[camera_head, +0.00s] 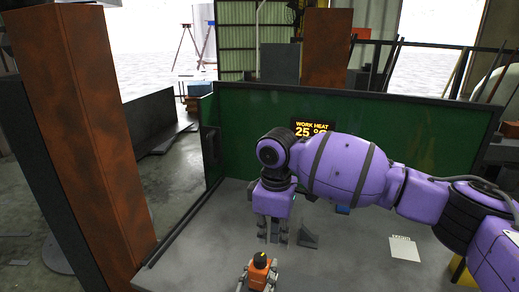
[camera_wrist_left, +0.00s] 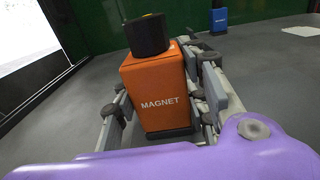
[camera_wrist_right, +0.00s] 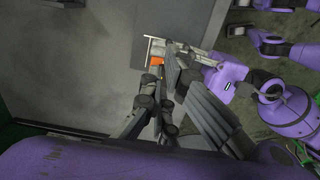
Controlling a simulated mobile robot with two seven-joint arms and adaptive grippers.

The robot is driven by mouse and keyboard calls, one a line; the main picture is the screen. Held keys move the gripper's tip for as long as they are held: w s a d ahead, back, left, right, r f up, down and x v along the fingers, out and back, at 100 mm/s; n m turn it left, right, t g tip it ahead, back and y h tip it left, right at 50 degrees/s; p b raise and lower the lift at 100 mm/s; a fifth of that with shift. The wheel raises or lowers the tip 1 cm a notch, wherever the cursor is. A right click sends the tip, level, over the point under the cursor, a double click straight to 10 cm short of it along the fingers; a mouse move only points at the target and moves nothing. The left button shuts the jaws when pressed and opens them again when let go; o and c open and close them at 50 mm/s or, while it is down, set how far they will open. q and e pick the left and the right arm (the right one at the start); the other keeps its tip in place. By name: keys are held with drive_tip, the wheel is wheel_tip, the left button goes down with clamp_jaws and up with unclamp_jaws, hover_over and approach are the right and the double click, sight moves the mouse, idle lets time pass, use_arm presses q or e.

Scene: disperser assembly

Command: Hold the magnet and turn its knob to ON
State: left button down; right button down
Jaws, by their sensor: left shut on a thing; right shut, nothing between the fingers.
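The orange magnet (camera_head: 258,273) stands at the bottom of the head view, with a black knob (camera_head: 260,258) on top. In the left wrist view the magnet (camera_wrist_left: 156,98), lettered MAGNET, is upright and its black knob (camera_wrist_left: 149,35) carries a small yellow mark. My left gripper (camera_head: 257,284) is shut on the magnet, one finger on each side. My right gripper (camera_head: 273,238) points down behind the magnet in the head view, shut and empty, apart from the knob. In the right wrist view a bit of the orange magnet (camera_wrist_right: 157,61) shows past the fingers. The knob's setting cannot be read.
A dark wedge-shaped piece (camera_head: 308,239) stands on the grey table right of my right gripper. A blue block (camera_head: 342,210) is farther back, and a white sheet (camera_head: 405,248) lies at right. A green wall with a display (camera_head: 304,127) closes the back. A rusty pillar (camera_head: 85,130) stands left.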

sight(260, 260)
wheel_tip(260, 260, down, 5)
drive_tip(key=shift+f, duration=0.15)
